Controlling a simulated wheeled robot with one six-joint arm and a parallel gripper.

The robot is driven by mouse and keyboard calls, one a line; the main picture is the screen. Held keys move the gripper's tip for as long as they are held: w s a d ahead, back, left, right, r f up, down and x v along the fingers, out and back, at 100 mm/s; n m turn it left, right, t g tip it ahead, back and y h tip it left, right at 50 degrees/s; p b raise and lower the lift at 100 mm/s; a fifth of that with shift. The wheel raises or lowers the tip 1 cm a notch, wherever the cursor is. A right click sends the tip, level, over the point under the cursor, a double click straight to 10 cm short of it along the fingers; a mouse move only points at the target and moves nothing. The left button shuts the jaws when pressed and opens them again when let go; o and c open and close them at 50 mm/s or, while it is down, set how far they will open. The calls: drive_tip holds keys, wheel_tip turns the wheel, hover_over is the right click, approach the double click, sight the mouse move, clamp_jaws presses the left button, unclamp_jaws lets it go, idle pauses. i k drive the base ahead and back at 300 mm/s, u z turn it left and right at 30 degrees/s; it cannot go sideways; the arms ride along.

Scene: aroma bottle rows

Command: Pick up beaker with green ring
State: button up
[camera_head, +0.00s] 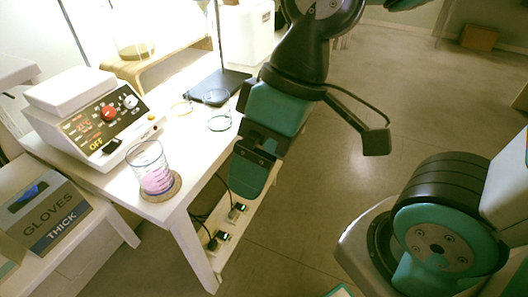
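A clear glass beaker with a green ring (219,124) around its base stands on the white table (190,150), near its right edge and in front of the black stand. My gripper (248,172) is at the lower end of the teal and black arm, just right of and nearer than this beaker. It hangs by the table's right edge, and no beaker shows in it. Its fingers are seen from an angle that does not show whether they are open or shut.
A beaker with pink liquid (156,182) stands on a round cork mat (174,189) at the near table corner. A hotplate device (100,125) is behind left. Open floor lies right.

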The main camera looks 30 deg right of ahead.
sight(218, 111)
drive_tip(key=u, duration=2.85)
drive_tip(key=k, duration=1.1)
drive_tip(key=z, duration=1.25)
drive_tip(key=i, duration=0.5)
